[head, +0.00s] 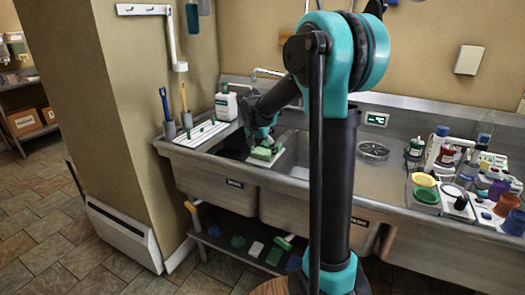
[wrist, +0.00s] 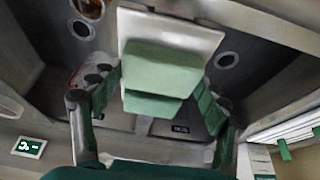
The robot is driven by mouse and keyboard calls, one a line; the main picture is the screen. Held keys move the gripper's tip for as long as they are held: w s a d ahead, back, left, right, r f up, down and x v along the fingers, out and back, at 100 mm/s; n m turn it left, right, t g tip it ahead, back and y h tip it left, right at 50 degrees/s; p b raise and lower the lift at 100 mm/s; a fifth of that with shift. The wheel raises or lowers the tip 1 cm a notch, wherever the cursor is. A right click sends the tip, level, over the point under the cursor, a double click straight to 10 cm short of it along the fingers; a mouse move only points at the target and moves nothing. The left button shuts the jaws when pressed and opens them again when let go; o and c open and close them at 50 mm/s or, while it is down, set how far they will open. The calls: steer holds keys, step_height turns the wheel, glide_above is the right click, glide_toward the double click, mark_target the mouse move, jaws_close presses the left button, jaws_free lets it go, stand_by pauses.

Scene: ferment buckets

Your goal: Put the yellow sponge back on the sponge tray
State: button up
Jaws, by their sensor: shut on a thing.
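My gripper (head: 262,140) is low over the divider between the two sink basins. In the wrist view its two fingers (wrist: 160,100) stand on either side of a light green block-shaped sponge (wrist: 163,66) and are shut on it. The sponge also shows in the head view (head: 262,153). A second green block face (wrist: 150,103) shows just below it; I cannot tell whether it is a separate sponge. A white tray (wrist: 190,37) is behind the sponge, and its edge shows in the head view (head: 270,162).
A white rack (head: 200,133) and a white jug (head: 226,105) stand at the left of the sink. Bottles and colored cups (head: 427,195) crowd the right counter. A low shelf (head: 235,250) under the sink holds several colored items.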

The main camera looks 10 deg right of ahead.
steer(key=o, duration=1.1)
steer(key=v, duration=1.2)
steer(key=shift+w+r, duration=0.1)
steer(key=shift+r, duration=0.05)
